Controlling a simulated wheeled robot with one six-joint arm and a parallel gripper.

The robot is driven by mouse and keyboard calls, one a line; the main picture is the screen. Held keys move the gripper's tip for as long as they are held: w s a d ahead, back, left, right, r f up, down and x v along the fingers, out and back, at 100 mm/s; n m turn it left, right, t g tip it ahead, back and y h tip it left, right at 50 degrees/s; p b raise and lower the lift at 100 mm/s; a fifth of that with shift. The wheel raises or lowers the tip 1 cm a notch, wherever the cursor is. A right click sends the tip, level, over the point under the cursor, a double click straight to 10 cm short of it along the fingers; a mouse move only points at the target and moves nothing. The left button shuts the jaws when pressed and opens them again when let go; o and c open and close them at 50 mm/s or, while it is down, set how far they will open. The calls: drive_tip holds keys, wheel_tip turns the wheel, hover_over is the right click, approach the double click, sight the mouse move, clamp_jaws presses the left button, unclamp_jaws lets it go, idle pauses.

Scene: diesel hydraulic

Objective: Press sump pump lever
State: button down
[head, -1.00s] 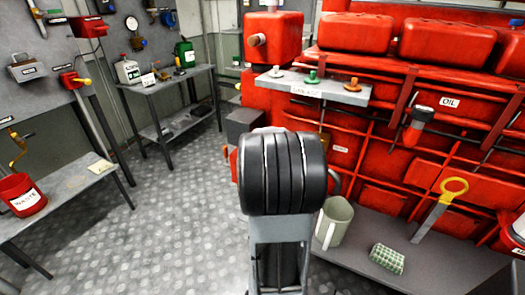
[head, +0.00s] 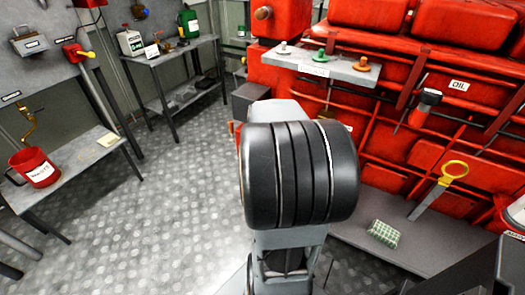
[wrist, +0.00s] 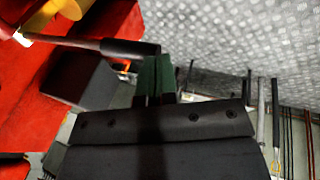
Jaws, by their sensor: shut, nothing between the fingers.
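A dark bar with a thicker black grip (wrist: 130,47) crosses the upper left of the wrist view. It looks like a lever, but no label can be read, so I cannot tell for sure that it is the sump pump lever. My gripper (wrist: 155,72) shows as two dark green fingers, shut and empty. The end of the grip lies right at the fingertips in the picture; I cannot tell whether they touch. In the head view my own arm hides the gripper and this bar.
The red engine (head: 400,50) fills the right, with a shelf (head: 345,72) of small knobs. A bench with a red bucket (head: 35,167) stands left. The floor (head: 175,200) between is clear.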

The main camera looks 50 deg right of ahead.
drive_tip(key=shift+a+v, duration=0.25)
drive_tip(key=shift+v, duration=0.95)
drive_tip(key=shift+a+v, duration=0.2)
drive_tip(key=shift+v, duration=1.05)
drive_tip(key=shift+f, duration=0.1)
